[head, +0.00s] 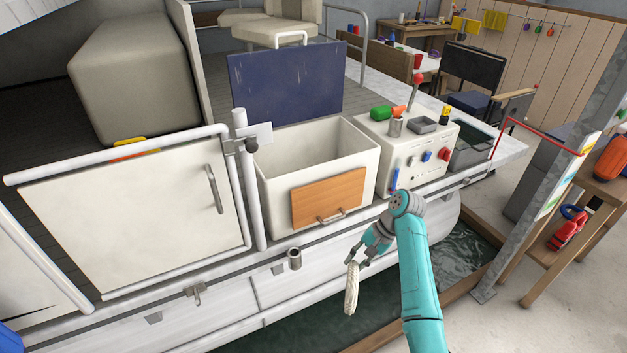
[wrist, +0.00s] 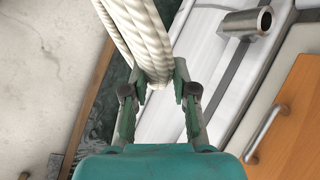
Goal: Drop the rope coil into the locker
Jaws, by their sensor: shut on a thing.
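The rope coil (head: 351,288) is off-white and hangs from my gripper (head: 358,257), outside the boat's side and lower than the locker. In the wrist view, the rope coil (wrist: 140,35) sits between the fingertips of my gripper (wrist: 160,84), which is shut on its edge. The locker (head: 269,186) is a cream, open-topped box with a wooden front panel (head: 328,199). Its dark blue lid (head: 287,80) stands raised behind it. The locker is left of and above my gripper. Its inner walls show, but its floor is hidden.
A white console (head: 400,158) with knobs, a green item and a metal cup stands right of the locker. A white railed gate (head: 140,225) is to the left. A metal tube (head: 294,259) sticks out below the locker. Dark water (head: 465,252) lies beside the hull.

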